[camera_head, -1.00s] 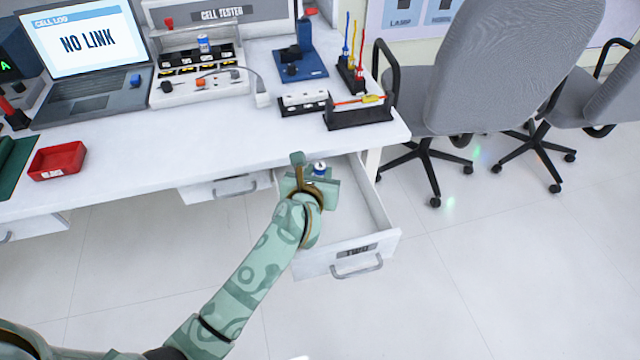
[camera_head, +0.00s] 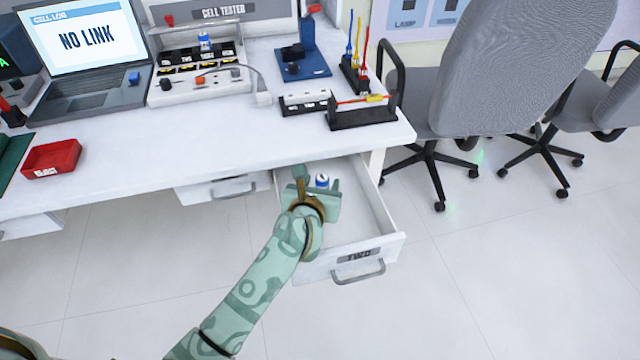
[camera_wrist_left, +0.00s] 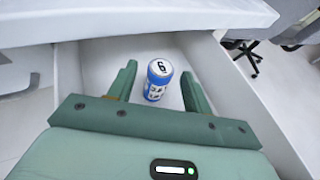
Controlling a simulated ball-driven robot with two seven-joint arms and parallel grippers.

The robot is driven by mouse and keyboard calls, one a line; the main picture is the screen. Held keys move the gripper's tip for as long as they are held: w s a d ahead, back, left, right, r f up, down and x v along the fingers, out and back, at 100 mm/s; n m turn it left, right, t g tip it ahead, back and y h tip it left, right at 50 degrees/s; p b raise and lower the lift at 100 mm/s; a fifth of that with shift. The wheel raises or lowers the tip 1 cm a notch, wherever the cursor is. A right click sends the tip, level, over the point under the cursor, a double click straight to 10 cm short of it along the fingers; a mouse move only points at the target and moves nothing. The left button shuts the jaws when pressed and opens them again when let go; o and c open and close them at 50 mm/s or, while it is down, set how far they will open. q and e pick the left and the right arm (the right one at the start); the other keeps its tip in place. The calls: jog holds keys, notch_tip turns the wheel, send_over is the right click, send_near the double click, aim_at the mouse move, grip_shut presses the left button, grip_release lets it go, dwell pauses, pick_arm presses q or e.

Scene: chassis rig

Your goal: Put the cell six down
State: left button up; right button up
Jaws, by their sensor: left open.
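Cell six (camera_wrist_left: 158,80) is a small blue and white cylinder with a "6" on its top. It stands upright inside the open drawer marked TWO (camera_head: 385,246). In the head view, the top of cell six (camera_head: 322,180) shows just past my left gripper (camera_head: 318,184). In the left wrist view my left gripper (camera_wrist_left: 160,88) is open, with one finger on each side of the cell and visible gaps between. The lower part of the cell is partly hidden in the head view. My right gripper is not in view.
The desk (camera_head: 130,165) overhangs the back of the drawer. On it are a red tray (camera_head: 52,158), a laptop (camera_head: 85,75), a cell tester (camera_head: 205,85) with another cell, and a black rack (camera_head: 362,116). Office chairs (camera_head: 490,80) stand to the right.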

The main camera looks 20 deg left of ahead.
pick_arm(q)
jog(key=p+v, duration=0.1)
jog(key=v, duration=0.2)
jog(key=p+v, duration=0.1)
jog(key=v, duration=0.2)
jog(key=shift+w+r+p, duration=0.2)
jog(key=shift+r+p, duration=0.1)
jog(key=shift+p, duration=0.05)
jog(key=p+v, duration=0.2)
jog(key=v, duration=0.4)
jog(key=shift+s+f, duration=0.25)
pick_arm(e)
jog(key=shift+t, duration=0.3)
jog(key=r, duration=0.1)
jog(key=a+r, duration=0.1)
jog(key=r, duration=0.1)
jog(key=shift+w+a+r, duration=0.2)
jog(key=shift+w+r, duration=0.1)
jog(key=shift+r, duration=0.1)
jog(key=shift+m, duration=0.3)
